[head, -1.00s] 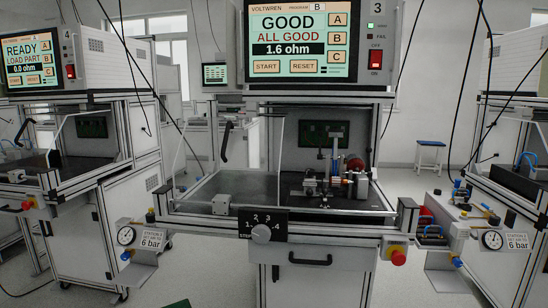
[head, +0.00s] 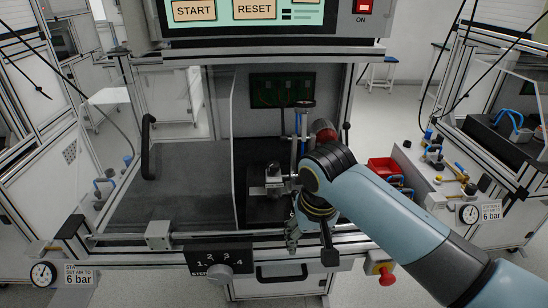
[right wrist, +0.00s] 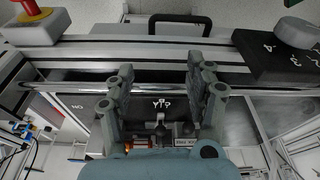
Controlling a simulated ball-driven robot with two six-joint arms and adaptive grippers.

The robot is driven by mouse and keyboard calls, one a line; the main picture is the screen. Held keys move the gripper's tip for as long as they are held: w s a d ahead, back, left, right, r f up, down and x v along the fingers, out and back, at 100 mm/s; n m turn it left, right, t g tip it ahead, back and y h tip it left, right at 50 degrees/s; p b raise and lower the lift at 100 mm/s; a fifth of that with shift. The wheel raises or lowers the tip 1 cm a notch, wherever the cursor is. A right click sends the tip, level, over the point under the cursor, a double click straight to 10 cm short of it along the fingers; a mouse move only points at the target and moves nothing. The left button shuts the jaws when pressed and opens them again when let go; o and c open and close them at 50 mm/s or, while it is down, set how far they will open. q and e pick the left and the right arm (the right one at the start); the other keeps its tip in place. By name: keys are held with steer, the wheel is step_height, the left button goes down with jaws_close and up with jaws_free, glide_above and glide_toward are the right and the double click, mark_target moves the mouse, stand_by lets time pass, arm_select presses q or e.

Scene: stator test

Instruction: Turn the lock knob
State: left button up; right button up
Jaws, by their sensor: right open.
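A round grey knob (head: 222,270) sits on a black panel numbered 1 to 4 on the front rail of the middle station. In the right wrist view the knob (right wrist: 297,32) is at the top right, outside the jaws. A small dark upright piece (right wrist: 160,134) shows between and beyond the finger bases; I cannot tell whether it is the lock knob. My right gripper (head: 310,246) points down at the station's front rail, right of the numbered knob. In the right wrist view its fingers (right wrist: 160,75) are apart with nothing between the tips. My left gripper is not in view.
A red stop button (head: 380,268) is on the front right corner. A black handle (head: 282,273) is below the rail. A fixture (head: 270,180) stands inside, partly hidden by my arm. A clear panel with a black handle (head: 148,145) is at left. Red bin (head: 385,168) at right.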

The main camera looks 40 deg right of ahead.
mark_target(274, 164)
steer(key=w+d+r+m, duration=0.1)
steer(key=w+r, duration=0.1)
steer(key=w, duration=0.1)
steer(key=w+r+m, duration=0.1)
steer(key=w+m, duration=0.1)
steer(key=w, duration=0.2)
steer(key=w+d+r+m+g, duration=0.1)
steer(key=w+r+m, duration=0.1)
steer(key=w, duration=0.1)
steer(key=shift+w+d+r+p, duration=0.3)
steer(key=shift+d, duration=0.05)
steer(key=w+d+r+m+g+y, duration=0.1)
steer(key=w+d+r+m, duration=0.2)
steer(key=w+r+m, duration=0.55)
steer(key=shift+n, duration=0.85)
steer(key=f, duration=0.8)
steer(key=shift+w+a+f, duration=0.1)
steer(key=shift+w+a, duration=0.05)
steer(key=shift+w, duration=0.25)
steer(key=shift+p, duration=0.3)
jaws_close()
